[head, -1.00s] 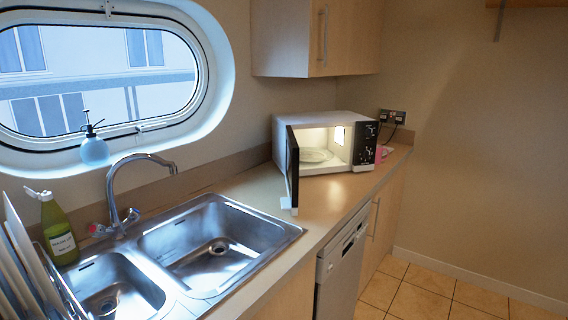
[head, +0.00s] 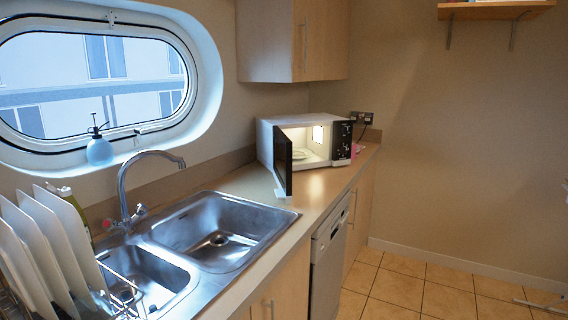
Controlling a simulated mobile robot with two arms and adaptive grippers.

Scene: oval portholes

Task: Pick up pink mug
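A small pink patch (head: 356,149) shows on the counter just right of the microwave (head: 303,143). It may be the pink mug, but the microwave hides most of it and it is too small to tell its shape. The microwave stands at the far end of the counter with its door open, its inside lit and a pale plate inside. Neither of my grippers is in view.
A double steel sink (head: 215,234) with a tap (head: 124,190) fills the near counter. Several white plates (head: 42,245) stand in a rack at the left. A spray bottle (head: 99,151) is on the porthole sill. The tiled floor (head: 400,288) at right is mostly clear.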

